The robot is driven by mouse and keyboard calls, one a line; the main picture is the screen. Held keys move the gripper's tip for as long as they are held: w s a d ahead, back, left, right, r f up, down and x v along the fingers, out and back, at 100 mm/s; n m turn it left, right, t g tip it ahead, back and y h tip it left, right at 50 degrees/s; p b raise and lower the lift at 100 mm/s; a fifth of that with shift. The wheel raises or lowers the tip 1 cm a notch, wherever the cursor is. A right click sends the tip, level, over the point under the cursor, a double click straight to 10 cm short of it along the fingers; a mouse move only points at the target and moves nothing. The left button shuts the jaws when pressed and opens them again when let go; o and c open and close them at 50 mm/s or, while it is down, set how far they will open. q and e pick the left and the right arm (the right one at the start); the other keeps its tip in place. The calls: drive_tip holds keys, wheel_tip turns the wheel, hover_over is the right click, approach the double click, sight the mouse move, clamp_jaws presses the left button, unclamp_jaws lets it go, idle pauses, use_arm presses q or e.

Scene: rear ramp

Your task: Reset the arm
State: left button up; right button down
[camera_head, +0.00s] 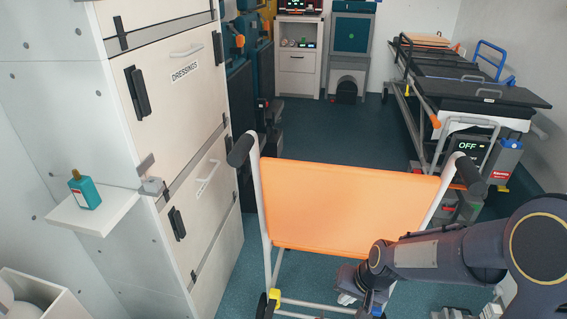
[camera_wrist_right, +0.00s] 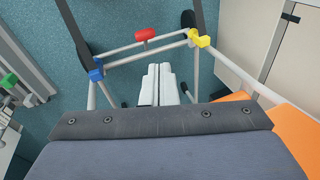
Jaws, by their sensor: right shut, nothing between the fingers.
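My right arm (camera_head: 430,255) comes in from the right and bends down behind the lower right of an orange-backed wheeled chair (camera_head: 345,205). Its gripper (camera_head: 347,298) is low, beside the chair's frame and partly hidden. In the right wrist view the two pale fingers (camera_wrist_right: 159,85) are pressed together with nothing between them. They point toward the chair's lower frame, near a grey crossbar with a red pedal (camera_wrist_right: 145,35). I cannot tell whether they touch the frame. My left gripper is not in view.
A cabinet marked DRESSINGS (camera_head: 165,100) stands at left, with a teal bottle (camera_head: 84,190) on a small white shelf (camera_head: 108,212). A stretcher (camera_head: 470,95) stands at back right. The teal floor (camera_head: 340,130) is open between the chair and the back wall.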

drive_tip(key=s+d+r+n+t+p, duration=0.1)
drive_tip(key=s+d+r+t, duration=0.15)
drive_tip(key=s+r, duration=0.7)
drive_tip(key=s+d+r+n+t, duration=0.1)
drive_tip(key=s+d+r, duration=0.2)
drive_tip(key=s+r, duration=0.65)
wheel_tip(320, 180, up, 23)
drive_tip(key=s+y+p, duration=0.1)
drive_tip(key=s+p, duration=0.1)
drive_tip(key=p, duration=2.4)
drive_tip(key=shift+f, duration=0.15)
drive_tip(key=shift+a, duration=0.1)
